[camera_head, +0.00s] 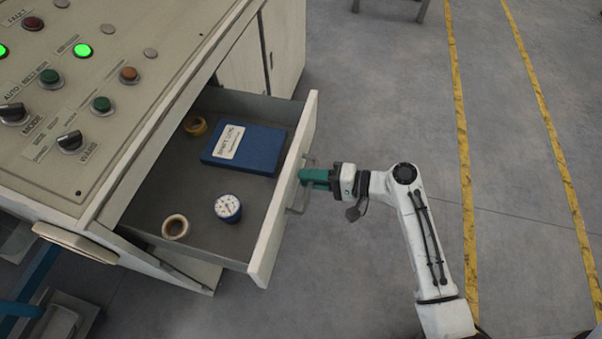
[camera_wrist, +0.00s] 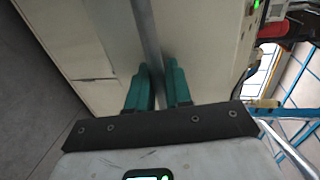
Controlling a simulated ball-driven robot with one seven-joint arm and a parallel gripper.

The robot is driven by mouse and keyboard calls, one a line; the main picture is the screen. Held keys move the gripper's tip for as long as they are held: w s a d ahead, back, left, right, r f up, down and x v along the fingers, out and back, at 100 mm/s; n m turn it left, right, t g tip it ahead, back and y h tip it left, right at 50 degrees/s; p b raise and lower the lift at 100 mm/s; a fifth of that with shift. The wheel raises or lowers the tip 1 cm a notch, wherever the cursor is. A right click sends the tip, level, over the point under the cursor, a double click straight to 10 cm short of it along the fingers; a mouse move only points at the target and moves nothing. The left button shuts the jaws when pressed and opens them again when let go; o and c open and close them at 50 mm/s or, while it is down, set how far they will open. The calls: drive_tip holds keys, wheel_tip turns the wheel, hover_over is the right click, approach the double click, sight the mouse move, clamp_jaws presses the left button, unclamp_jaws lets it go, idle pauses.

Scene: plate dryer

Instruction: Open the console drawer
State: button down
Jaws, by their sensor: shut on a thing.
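The console drawer (camera_head: 283,190) is pulled well out from under the sloping control panel, its inside open to view. A metal bar handle (camera_head: 298,198) is fixed on the drawer's front. My gripper (camera_head: 312,178) is at the handle with its green fingers. In the wrist view, my gripper (camera_wrist: 158,88) has a finger on each side of the handle bar (camera_wrist: 146,35), shut on it. The drawer's cream front fills much of that view behind the fingers.
The drawer holds a blue book (camera_head: 243,149), a round white-faced gauge (camera_head: 228,208), a pale tape roll (camera_head: 175,227) and a yellow roll (camera_head: 195,125). The control panel (camera_head: 110,60) has buttons and knobs. Grey floor with yellow lines (camera_head: 466,180) is clear at the right.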

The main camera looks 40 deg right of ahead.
drive_tip(key=shift+s, duration=0.1)
drive_tip(key=c, duration=1.2)
unclamp_jaws()
drive_tip(key=shift+d, duration=0.1)
drive_tip(key=v, duration=1)
drive_tip(key=shift+s+d, duration=0.15)
drive_tip(key=shift+s, duration=0.15)
